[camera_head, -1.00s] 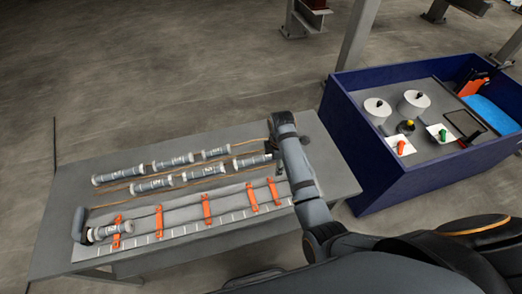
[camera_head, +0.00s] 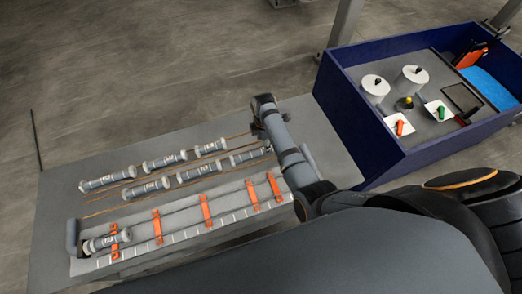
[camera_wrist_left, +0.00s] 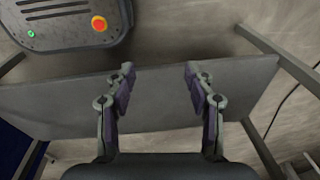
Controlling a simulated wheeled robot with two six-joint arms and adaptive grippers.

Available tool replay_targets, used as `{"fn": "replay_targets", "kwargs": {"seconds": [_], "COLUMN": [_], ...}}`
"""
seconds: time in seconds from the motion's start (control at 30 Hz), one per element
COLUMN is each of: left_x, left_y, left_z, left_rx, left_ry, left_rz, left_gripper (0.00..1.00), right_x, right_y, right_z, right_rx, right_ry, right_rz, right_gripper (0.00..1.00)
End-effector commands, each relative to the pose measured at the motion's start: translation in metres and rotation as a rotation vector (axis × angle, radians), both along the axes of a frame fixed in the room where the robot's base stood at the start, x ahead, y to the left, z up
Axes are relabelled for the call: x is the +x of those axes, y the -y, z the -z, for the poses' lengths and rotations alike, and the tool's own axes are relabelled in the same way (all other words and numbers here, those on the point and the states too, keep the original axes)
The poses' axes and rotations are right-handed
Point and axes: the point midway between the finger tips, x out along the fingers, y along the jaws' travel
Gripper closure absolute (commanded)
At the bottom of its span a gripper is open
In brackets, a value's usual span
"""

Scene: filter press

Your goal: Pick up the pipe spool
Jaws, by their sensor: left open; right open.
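Several grey pipe spools with pale flanged ends lie in two rows on the grey table (camera_head: 70,180) in the head view; one is in the back row (camera_head: 165,161), another in the front row (camera_head: 200,172). A separate spool (camera_head: 107,241) lies at the near left, on a marked light strip. My right gripper (camera_head: 258,133) is small and partly hidden by its arm, above the right end of the rows, apparently empty. My left gripper (camera_wrist_left: 158,78) is open and empty in the left wrist view, over a bare grey surface; it is outside the head view.
Orange clamps (camera_head: 206,211) cross the light strip along the table's near side. A blue-walled bin (camera_head: 345,110) with white rolls (camera_head: 375,86) and small parts stands right of the table. The table's far left is bare, with open floor beyond.

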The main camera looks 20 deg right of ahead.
Motion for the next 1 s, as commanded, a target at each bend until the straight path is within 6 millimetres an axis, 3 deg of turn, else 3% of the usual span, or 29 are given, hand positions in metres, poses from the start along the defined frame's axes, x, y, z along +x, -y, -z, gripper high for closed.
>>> {"fn": "replay_targets", "kwargs": {"seconds": [0.03, 0.13, 0.3, 0.43, 0.57, 1.0], "left_x": [0.01, 0.017, 0.001, -0.013, -0.014, -0.002], "left_y": [0.0, 0.0, 0.0, 0.0, 0.0, 0.0], "left_z": [-0.004, -0.01, -0.007, -0.006, -0.006, -0.007], "left_rx": [0.0, -0.001, 0.0, 0.0, 0.0, 0.0], "left_ry": [0.016, 0.025, 0.001, -0.02, -0.021, -0.002], "left_rz": [0.0, 0.001, 0.0, 0.0, -0.001, 0.0], "left_gripper": [0.46, 0.46, 0.46, 0.46, 0.46, 0.46], "right_x": [-0.001, 0.001, 0.001, 0.001, 0.001, 0.001], "right_y": [-0.002, -0.007, -0.008, -0.008, -0.008, -0.008], "right_z": [0.004, 0.02, 0.045, 0.05, 0.05, 0.049], "right_rx": [0.001, 0.001, 0.0, 0.0, 0.0, 0.0], "right_ry": [-0.004, -0.005, -0.002, -0.001, -0.001, -0.002], "right_rz": [-0.001, -0.002, 0.0, 0.0, 0.0, 0.0], "right_gripper": [0.45, 0.45, 0.45, 0.45, 0.45, 1.0]}}
